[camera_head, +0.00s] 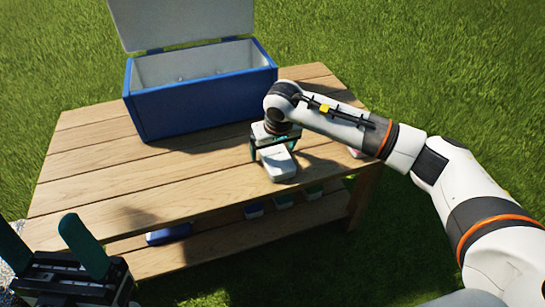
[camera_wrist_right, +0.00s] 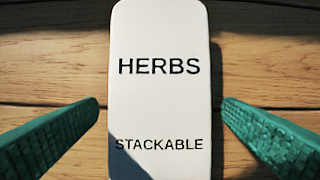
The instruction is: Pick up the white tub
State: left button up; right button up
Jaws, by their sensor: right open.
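The white tub (camera_head: 278,164) sits on the wooden table near its front edge, right of the middle. In the right wrist view its white top (camera_wrist_right: 160,95) reads "HERBS" and "STACKABLE". My right gripper (camera_head: 273,145) is over the far part of the tub in the head view, pointing down. Its teal fingers are open, one on each side of the tub, with small gaps in the wrist view. I cannot tell how far down the tub's sides they reach. My left gripper (camera_head: 50,245) is at the lower left, open and empty, away from the tub.
A blue cooler box (camera_head: 203,105) with its lid up stands at the back left of the table (camera_head: 110,165). Several small containers, including a blue one (camera_head: 168,233), are on the lower shelf. A pinkish item (camera_head: 355,152) shows partly behind my right arm.

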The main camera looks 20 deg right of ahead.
jog(key=c, duration=1.1)
jog(key=shift+r, duration=0.1)
jog(key=shift+c, duration=0.5)
jog(key=shift+r, duration=0.1)
